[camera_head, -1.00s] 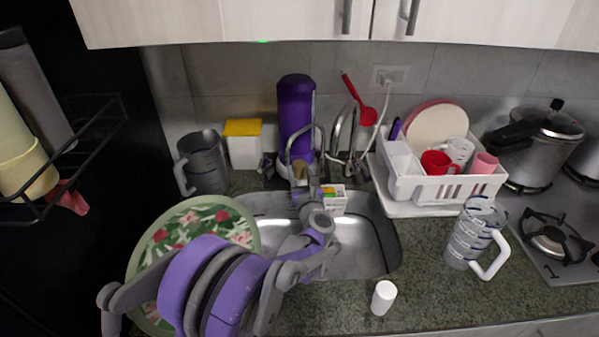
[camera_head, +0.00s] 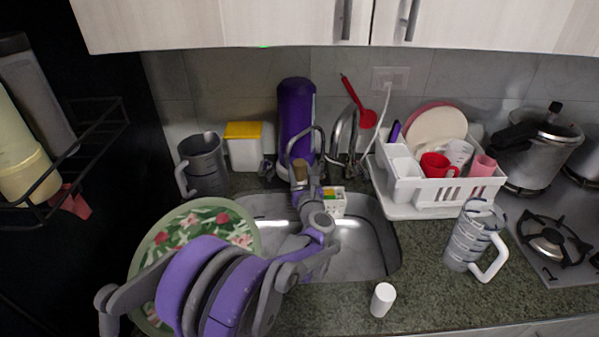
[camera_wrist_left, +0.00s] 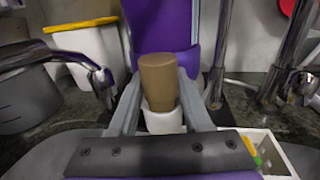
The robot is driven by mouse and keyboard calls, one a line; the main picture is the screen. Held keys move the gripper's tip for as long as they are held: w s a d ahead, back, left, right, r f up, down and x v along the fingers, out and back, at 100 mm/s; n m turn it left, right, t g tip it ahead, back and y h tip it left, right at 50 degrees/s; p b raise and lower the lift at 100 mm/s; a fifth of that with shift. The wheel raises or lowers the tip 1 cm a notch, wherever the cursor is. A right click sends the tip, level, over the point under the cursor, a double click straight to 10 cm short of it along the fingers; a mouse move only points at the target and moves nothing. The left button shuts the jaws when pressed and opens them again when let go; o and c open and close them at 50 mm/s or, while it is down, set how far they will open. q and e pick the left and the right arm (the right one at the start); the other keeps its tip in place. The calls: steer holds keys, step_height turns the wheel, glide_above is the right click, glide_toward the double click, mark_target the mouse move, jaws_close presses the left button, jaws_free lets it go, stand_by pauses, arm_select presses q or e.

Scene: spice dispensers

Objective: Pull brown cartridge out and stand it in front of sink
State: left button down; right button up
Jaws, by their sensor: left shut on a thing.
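The brown cartridge (camera_head: 300,171) is upright in front of the tall purple dispenser (camera_head: 296,112) behind the sink (camera_head: 365,245). In the left wrist view the brown cartridge (camera_wrist_left: 158,80) is between the two grey fingers of my left gripper (camera_wrist_left: 160,100), which is shut on it. A white cup-shaped part (camera_wrist_left: 165,121) shows directly below the brown part; I cannot tell whether it belongs to the cartridge or the dispenser. In the head view my left gripper (camera_head: 300,184) reaches over the sink. My right gripper is not in view.
A white cylinder (camera_head: 383,300) stands on the counter before the sink. Faucets (camera_head: 352,140) rise right of the dispenser. A small white box (camera_head: 333,203) is at the sink's back edge. A floral plate (camera_head: 165,225) lies left, a clear jug (camera_head: 470,240) right. Front counter has free room.

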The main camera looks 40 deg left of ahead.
mark_target(297, 154)
arm_select(q)
steer(key=shift+r+p, duration=1.25)
steer(key=shift+r, duration=0.65)
steer(key=shift+r+p, duration=1.3)
steer(key=shift+r, duration=0.65)
steer(key=shift+f, duration=0.1)
